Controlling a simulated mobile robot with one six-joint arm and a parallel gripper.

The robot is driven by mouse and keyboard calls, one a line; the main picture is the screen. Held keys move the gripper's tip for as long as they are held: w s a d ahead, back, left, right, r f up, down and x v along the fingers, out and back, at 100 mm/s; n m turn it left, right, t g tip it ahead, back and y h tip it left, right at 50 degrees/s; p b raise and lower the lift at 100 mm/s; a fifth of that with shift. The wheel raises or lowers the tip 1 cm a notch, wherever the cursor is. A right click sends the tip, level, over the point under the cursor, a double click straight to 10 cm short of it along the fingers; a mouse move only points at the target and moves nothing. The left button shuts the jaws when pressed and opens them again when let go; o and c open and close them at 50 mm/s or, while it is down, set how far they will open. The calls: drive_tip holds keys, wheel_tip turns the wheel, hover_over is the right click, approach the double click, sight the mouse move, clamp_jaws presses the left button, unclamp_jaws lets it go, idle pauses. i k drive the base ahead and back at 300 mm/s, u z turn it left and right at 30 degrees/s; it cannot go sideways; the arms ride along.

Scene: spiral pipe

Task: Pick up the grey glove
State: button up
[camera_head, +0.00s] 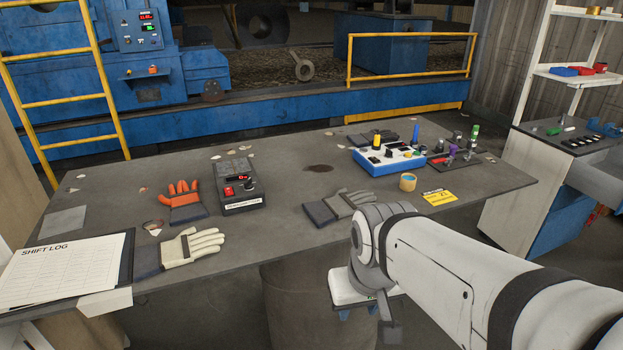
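The grey glove (347,204) lies flat on the dark worktable (290,172), near the middle of its front edge. It has a darker cuff at the left, and its fingers point right. My arm comes in from the lower right, and its wrist is just right of and in front of the glove in the picture. My gripper (358,312) hangs low past the table's front edge, below the glove in the picture. Its two blue fingers look apart with nothing between them, though a wrist part partly covers them. The gripper does not touch the glove.
An orange glove (183,195), a cream glove (192,246) and a dark glove (372,138) also lie on the table. A black keypad box (237,183), a blue-white control box (389,158), a tape roll (408,182) and a yellow card (438,197) stand around the grey glove.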

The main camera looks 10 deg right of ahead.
sight(323, 212)
drive_tip(key=u, duration=0.05)
drive_tip(key=i, duration=1)
drive_tip(key=z, duration=0.05)
